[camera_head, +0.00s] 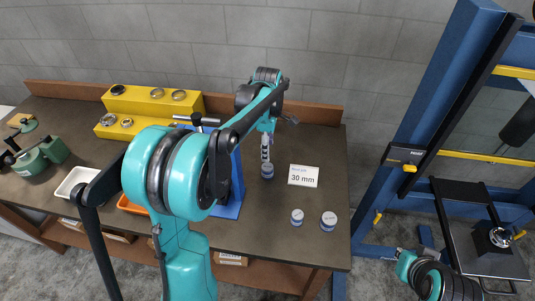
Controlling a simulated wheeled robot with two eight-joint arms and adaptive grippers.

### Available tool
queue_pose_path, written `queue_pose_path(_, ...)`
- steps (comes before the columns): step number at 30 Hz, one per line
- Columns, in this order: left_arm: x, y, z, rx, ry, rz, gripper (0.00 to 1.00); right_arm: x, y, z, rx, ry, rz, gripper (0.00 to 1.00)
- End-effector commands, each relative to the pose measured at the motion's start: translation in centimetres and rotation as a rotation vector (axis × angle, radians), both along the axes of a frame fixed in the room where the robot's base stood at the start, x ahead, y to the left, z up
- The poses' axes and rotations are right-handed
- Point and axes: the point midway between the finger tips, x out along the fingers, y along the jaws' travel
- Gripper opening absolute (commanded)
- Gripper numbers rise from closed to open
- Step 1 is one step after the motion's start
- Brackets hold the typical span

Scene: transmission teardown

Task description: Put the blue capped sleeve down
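My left arm reaches over the table, and its gripper (266,158) points down at the table's right half. A small dark blue capped sleeve (267,172) sits at its fingertips, and the fingers look closed on it. The sleeve is upright, at or just above the tabletop; I cannot tell if it touches. Two similar blue sleeves with pale caps, a smaller one (297,217) and a larger one (328,221), stand nearer the front right. My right arm shows at the lower right, away from the table; its fingers (400,254) are too small to read.
A white card reading "30 mm" (304,176) is right of the held sleeve. A yellow stepped block (150,106) with rings is at the back left. Bare tabletop (262,235) lies in front.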

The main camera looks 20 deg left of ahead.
Motion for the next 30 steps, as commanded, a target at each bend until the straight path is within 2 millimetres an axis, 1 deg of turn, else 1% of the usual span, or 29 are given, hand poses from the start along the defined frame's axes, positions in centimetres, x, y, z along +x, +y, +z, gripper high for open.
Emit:
queue_pose_path(2,-0.2,-0.2,0.7,0.001,-0.006,-0.019,0.57,0.0,0.0,0.1,0.000,0.000,0.000,0.00)
queue_pose_path(5,-1.5,-0.9,1.8,0.008,-0.039,-0.117,0.57,0.0,0.0,0.1,0.000,0.000,0.000,0.00)
queue_pose_path(8,-3.9,-2.2,3.3,0.031,-0.103,-0.316,0.57,0.0,0.0,0.1,0.000,0.000,0.000,0.00)
queue_pose_path(10,-6.1,-3.3,4.3,0.062,-0.160,-0.496,0.57,0.0,0.0,0.1,0.000,0.000,0.000,0.00)
queue_pose_path(14,-10.4,-5.1,5.3,0.148,-0.262,-0.845,0.57,0.0,0.0,0.1,0.000,0.000,0.000,0.00)
queue_pose_path(15,-11.8,-5.6,5.3,0.181,-0.291,-0.951,0.57,0.0,0.0,0.1,0.000,0.000,0.000,0.00)
queue_pose_path(18,-14.9,-6.8,5.0,0.277,-0.352,-1.208,0.57,0.0,0.0,0.1,0.000,0.000,0.000,0.00)
queue_pose_path(21,-17.5,-7.6,4.1,0.378,-0.395,-1.429,0.57,0.0,0.0,0.1,0.000,0.000,0.000,0.00)
queue_pose_path(25,-19.5,-8.3,2.9,0.490,-0.426,-1.633,0.57,0.0,0.0,0.1,0.000,0.000,0.000,0.00)
queue_pose_path(27,-20.2,-8.5,2.5,0.530,-0.432,-1.698,0.57,0.0,0.0,0.1,0.000,0.000,0.000,0.00)
queue_pose_path(30,-20.6,-8.6,2.2,0.561,-0.435,-1.748,0.57,0.0,0.0,0.1,0.000,0.000,0.000,0.00)
